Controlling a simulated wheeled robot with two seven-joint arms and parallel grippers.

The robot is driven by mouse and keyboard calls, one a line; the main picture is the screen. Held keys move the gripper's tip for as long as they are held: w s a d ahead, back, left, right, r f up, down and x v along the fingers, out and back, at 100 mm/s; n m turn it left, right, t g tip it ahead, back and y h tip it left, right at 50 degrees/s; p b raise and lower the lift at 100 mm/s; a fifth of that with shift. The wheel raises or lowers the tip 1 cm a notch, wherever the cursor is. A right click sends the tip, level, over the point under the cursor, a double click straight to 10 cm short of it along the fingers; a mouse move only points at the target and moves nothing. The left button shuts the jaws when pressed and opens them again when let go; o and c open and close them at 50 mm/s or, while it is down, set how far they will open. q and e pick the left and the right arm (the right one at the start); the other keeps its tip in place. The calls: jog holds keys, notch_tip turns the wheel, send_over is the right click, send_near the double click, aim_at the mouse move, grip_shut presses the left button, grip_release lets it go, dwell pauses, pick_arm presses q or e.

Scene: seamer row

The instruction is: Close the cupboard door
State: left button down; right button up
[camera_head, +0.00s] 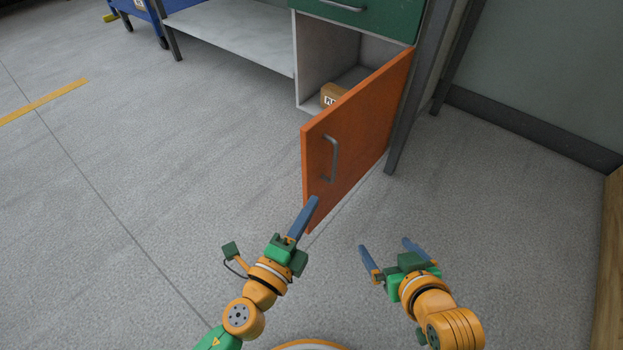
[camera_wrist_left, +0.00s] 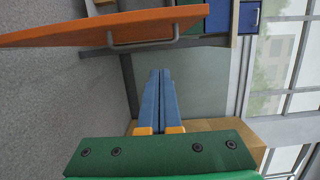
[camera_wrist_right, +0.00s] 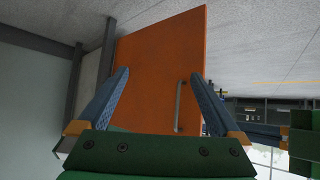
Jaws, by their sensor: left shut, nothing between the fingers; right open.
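The orange cupboard door (camera_head: 358,135) stands wide open, hinged at its right side near the cupboard's leg, with a grey bar handle (camera_head: 333,158) on its outer face. In the left wrist view the door (camera_wrist_left: 100,28) appears nearly edge-on. In the right wrist view its broad face (camera_wrist_right: 160,70) fills the middle. My left gripper (camera_head: 314,200) is shut and empty, its tips close to the door's lower free edge; I cannot tell whether they touch. My right gripper (camera_head: 385,243) is open and empty, to the right of the door, facing its outer face.
A grey shelf (camera_head: 235,35) extends left. A wooden piece (camera_head: 612,270) stands at far right. The floor left is clear.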

aim_at(313, 167)
pick_arm(q)
jog(key=w, duration=1)
jog(key=shift+w+d, duration=0.25)
jog(key=shift+w, duration=0.15)
pick_arm(e)
jog(key=shift+s+d+f+g, duration=0.2)
jog(key=shift+s+f+g, duration=0.35)
jog(key=shift+s, duration=0.1)
jog(key=shift+s+d+f+g, duration=0.15)
jog(key=shift+s+f+g, duration=0.35)
jog(key=shift+s, duration=0.1)
